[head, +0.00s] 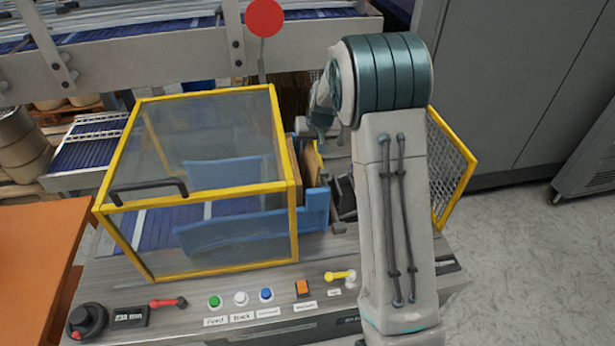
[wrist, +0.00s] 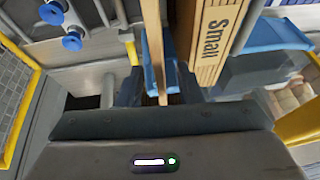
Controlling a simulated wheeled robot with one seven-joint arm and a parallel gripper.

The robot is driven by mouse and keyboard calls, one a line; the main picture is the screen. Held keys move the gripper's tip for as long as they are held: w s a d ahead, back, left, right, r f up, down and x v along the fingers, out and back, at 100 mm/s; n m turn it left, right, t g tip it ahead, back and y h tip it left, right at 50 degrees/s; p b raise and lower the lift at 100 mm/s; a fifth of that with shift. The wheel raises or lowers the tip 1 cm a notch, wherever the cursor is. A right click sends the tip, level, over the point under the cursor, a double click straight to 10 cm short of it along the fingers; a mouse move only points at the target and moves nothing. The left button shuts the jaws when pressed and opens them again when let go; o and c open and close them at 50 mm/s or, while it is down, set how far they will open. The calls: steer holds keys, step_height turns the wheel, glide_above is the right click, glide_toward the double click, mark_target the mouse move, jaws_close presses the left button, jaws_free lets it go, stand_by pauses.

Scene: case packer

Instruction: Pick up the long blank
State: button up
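A thin brown cardboard board (wrist: 152,40) stands edge-on in the wrist view, beside a blue guide. In the head view, cardboard (head: 313,160) shows upright by the blue holder right of the yellow-framed guard. I cannot tell which piece is the long blank. My gripper (head: 321,125) hangs above and near this cardboard, partly hidden by my arm.
The yellow-framed clear guard (head: 199,185) is closed, left of the cardboard. A yellow mesh panel (head: 454,170) stands at the right. A conveyor frame (head: 150,55) crosses the back. A control panel with buttons (head: 241,298) runs along the front. Floor is clear at right.

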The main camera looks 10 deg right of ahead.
stand_by(0.3)
jaws_close()
